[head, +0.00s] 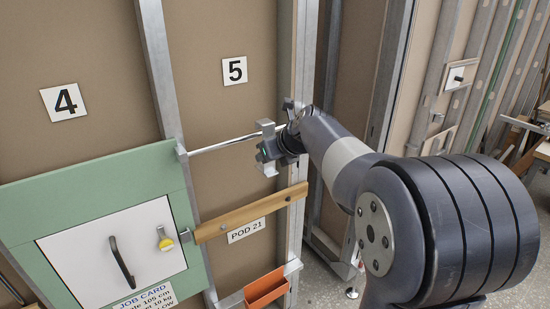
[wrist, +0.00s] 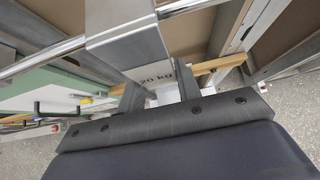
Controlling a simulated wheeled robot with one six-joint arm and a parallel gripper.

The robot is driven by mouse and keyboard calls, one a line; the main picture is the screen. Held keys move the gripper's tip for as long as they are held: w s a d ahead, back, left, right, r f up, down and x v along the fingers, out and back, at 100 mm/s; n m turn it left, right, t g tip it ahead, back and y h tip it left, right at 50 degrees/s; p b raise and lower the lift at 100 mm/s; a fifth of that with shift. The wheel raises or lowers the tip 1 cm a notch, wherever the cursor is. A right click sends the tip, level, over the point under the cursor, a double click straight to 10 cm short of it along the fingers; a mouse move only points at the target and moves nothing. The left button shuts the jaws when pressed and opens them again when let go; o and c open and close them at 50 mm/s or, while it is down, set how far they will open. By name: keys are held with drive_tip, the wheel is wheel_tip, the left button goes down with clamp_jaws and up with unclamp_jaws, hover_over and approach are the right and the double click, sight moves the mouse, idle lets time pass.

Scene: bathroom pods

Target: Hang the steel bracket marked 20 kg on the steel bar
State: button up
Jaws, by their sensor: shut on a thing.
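The steel bracket, marked "20 kg" in the wrist view (wrist: 132,50), is a pale grey folded metal piece. My gripper (wrist: 160,92) is shut on its marked lower part. In the head view the bracket (head: 267,128) shows above and below my gripper (head: 272,150), upright at the right part of the steel bar (head: 225,143). The bar is a shiny horizontal rod, also seen in the wrist view (wrist: 42,60), running behind the bracket. The bracket hides part of the bar, so I cannot tell whether its hook is over the bar or touching it.
A wooden rail (head: 245,214) runs below the bar, with an orange bin (head: 265,289) lower down. A green panel with a white door (head: 110,258), black handle and yellow-tagged latch stands left. A metal stud (head: 303,60) rises close to my gripper.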

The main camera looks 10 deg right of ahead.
drive_tip(key=shift+w+a, duration=0.35)
drive_tip(key=shift+w, duration=0.5)
drive_tip(key=shift+w+a, duration=0.3)
drive_tip(key=shift+w, duration=0.5)
drive_tip(key=shift+s+f+b, duration=0.1)
drive_tip(key=shift+f+b, duration=0.7)
drive_tip(key=shift+f, duration=0.55)
drive_tip(key=o, duration=1.2)
drive_tip(key=shift+c, duration=0.2)
drive_tip(key=b+v, duration=0.1)
drive_tip(key=v, duration=1)
drive_tip(key=shift+b, duration=0.4)
